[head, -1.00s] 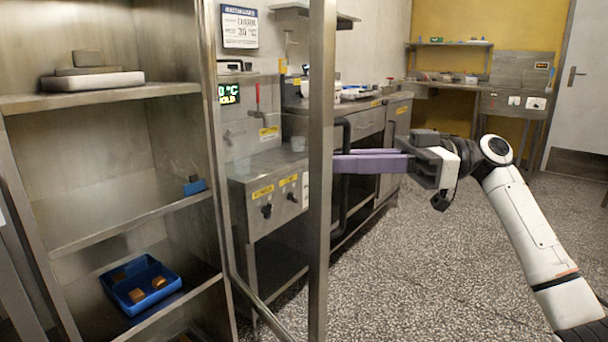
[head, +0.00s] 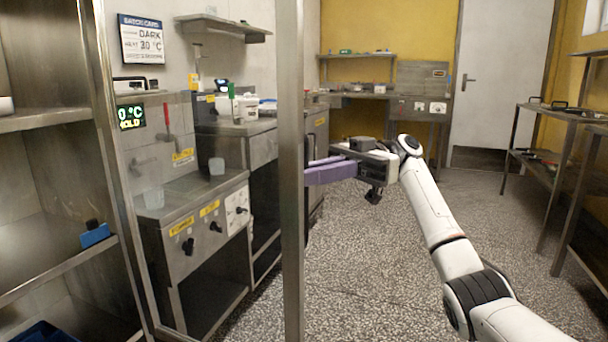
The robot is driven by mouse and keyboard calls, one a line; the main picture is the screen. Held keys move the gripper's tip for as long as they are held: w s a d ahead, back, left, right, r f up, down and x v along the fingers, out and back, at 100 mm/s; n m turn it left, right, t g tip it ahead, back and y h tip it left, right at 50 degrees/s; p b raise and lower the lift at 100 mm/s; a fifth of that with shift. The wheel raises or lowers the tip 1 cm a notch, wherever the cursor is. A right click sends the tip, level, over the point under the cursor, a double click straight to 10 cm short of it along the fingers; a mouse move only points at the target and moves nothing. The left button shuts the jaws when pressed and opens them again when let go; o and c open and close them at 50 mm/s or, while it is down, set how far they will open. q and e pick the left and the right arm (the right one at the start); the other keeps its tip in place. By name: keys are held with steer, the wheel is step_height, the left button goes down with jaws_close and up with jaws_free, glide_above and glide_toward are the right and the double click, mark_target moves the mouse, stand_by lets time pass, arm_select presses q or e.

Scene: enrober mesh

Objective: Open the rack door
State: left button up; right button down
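The rack door is a steel frame whose upright post (head: 291,170) stands in the middle of the head view. It stands swung out from the steel rack (head: 62,118) at the left, with a wide gap between post and rack. My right gripper (head: 308,172) comes from the right, its purple fingers level and reaching up to the post's right side. The fingertips meet or pass behind the post, so their contact and the gap between them are hidden. My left gripper is out of view.
A steel machine with knobs (head: 205,235) and a counter (head: 250,125) stand beyond the door. A steel shelf table (head: 560,150) is at the right. A blue tray (head: 42,332) and a small blue item (head: 94,234) sit in the rack. The speckled floor at centre right is clear.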

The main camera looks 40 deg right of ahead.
steer(key=c, duration=1.8)
jaws_free()
steer(key=shift+w+a, duration=0.15)
steer(key=shift+a, duration=0.05)
steer(key=shift+c, duration=0.2)
steer(key=shift+d, duration=0.1)
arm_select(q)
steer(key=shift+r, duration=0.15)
arm_select(e)
steer(key=shift+d, duration=0.15)
